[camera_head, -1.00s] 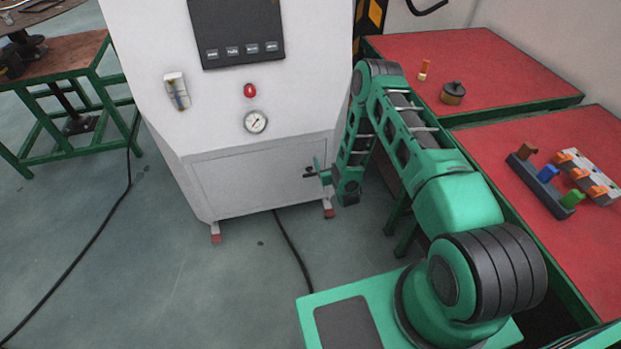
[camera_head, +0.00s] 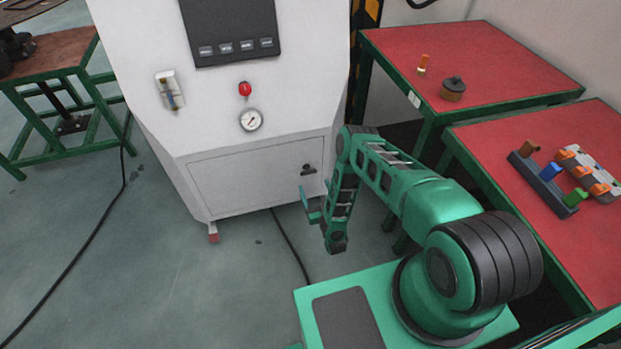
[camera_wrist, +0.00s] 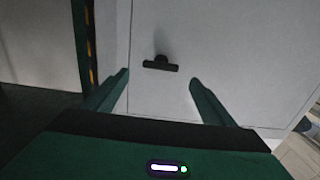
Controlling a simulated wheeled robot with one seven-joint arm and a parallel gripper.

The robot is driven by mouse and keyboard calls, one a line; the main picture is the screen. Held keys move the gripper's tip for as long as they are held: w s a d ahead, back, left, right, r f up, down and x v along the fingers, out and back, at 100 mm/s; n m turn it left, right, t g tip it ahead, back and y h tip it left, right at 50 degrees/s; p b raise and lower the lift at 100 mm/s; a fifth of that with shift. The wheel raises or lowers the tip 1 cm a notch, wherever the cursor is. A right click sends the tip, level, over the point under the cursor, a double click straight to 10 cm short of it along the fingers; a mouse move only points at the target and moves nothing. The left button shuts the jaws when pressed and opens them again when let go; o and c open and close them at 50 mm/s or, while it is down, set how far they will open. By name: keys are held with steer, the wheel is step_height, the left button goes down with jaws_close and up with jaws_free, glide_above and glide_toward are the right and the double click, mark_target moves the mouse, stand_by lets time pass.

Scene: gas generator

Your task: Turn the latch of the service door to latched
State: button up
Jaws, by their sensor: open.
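The service door (camera_head: 245,178) is the lower panel of the white cabinet and looks closed. Its dark latch (camera_head: 308,170) is at the door's right side. In the wrist view the latch (camera_wrist: 160,64) shows as a black bar on a short stem, lying about level across the picture, beyond my fingertips. My gripper (camera_head: 307,200) is in front of the cabinet, below and apart from the latch. In the wrist view my gripper (camera_wrist: 158,80) has its two green fingers spread wide with nothing between them.
The cabinet carries a gauge (camera_head: 250,120), a red button (camera_head: 245,89) and a dark panel (camera_head: 232,30). Red-topped tables (camera_head: 480,60) with small parts stand at the right. A black cable (camera_head: 290,245) lies on the floor. The floor left of my base is open.

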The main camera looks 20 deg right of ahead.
mark_target(309, 174)
steer(key=w, duration=0.7)
steer(key=shift+c, duration=0.3)
